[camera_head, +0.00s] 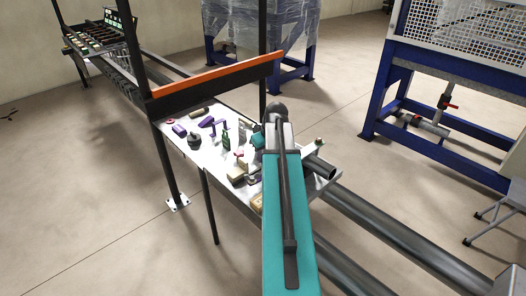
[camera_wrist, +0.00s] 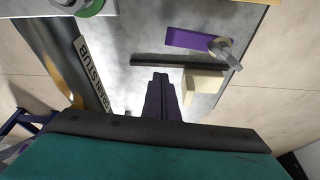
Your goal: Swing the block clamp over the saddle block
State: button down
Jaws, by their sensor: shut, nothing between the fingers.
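In the wrist view my gripper (camera_wrist: 160,78) is shut and empty, its dark fingers together over the pale metal table. A cream block (camera_wrist: 204,84) lies just right of the fingertips, apart from them in the picture. A dark bar (camera_wrist: 172,61) runs across beyond the fingertips and the block. Beyond these is a purple plate (camera_wrist: 190,39) with a grey metal piece (camera_wrist: 224,50) at its right end. I cannot tell for sure which parts are the block clamp and the saddle block. In the head view my teal arm reaches over the table and hides the gripper.
The metal table (camera_head: 184,153) holds several small items, including a green bottle (camera_head: 226,142). An orange-edged beam (camera_head: 215,77) spans the table's far side. Long pipes (camera_head: 385,232) extend right.

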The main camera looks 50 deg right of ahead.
jog(key=shift+p+x, duration=0.35)
jog(key=shift+x, duration=0.9)
jog(key=shift+s, duration=0.2)
jog(key=s+p, duration=0.1)
jog(key=s, duration=0.1)
jog(key=shift+s+a+p, duration=0.25)
jog(key=shift+a+p, duration=0.05)
jog(key=shift+p, duration=0.05)
jog(key=shift+s+f, duration=0.15)
jog(key=shift+s, duration=0.35)
jog(key=shift+s, duration=0.1)
